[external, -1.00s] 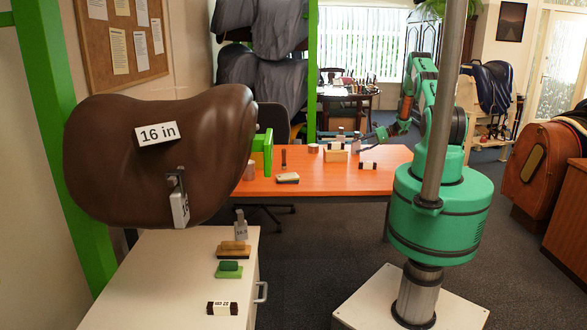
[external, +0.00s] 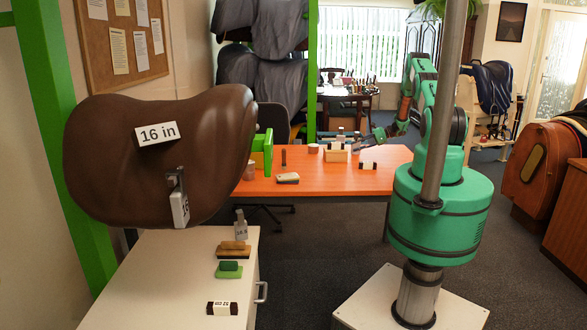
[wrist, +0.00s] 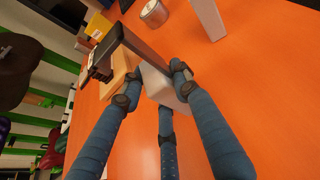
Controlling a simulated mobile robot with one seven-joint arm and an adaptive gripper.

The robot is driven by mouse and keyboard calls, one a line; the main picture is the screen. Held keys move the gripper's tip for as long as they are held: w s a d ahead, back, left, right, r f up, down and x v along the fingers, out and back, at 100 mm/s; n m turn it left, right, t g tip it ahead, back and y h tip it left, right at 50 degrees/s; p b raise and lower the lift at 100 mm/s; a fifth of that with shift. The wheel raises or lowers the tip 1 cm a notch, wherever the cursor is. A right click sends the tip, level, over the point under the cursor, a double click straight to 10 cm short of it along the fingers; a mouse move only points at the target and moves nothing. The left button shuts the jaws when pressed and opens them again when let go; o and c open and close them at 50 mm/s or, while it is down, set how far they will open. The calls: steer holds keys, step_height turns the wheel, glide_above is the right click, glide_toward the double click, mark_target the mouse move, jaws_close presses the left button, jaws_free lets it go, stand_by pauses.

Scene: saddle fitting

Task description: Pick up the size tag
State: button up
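A small pale grey block-like piece, apparently the size tag (wrist: 160,84), stands at a wooden holder (wrist: 117,76) in the wrist view. No lettering can be read on it there. My gripper (wrist: 155,85) has its blue fingers spread around this piece, with the tips close to it; firm contact cannot be made out. In the external view my gripper (external: 362,146) is small, low over the orange table, just right of the wooden holder (external: 336,154).
The table's right part is clear.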

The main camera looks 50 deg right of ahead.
steer(key=shift+r, duration=0.1)
steer(key=shift+r, duration=1.05)
steer(key=s+a+r+p, duration=0.2)
steer(key=s+a, duration=0.7)
steer(key=s, duration=0.4)
steer(key=shift+a+r, duration=0.25)
steer(key=shift+r, duration=0.1)
steer(key=shift+w, duration=0.1)
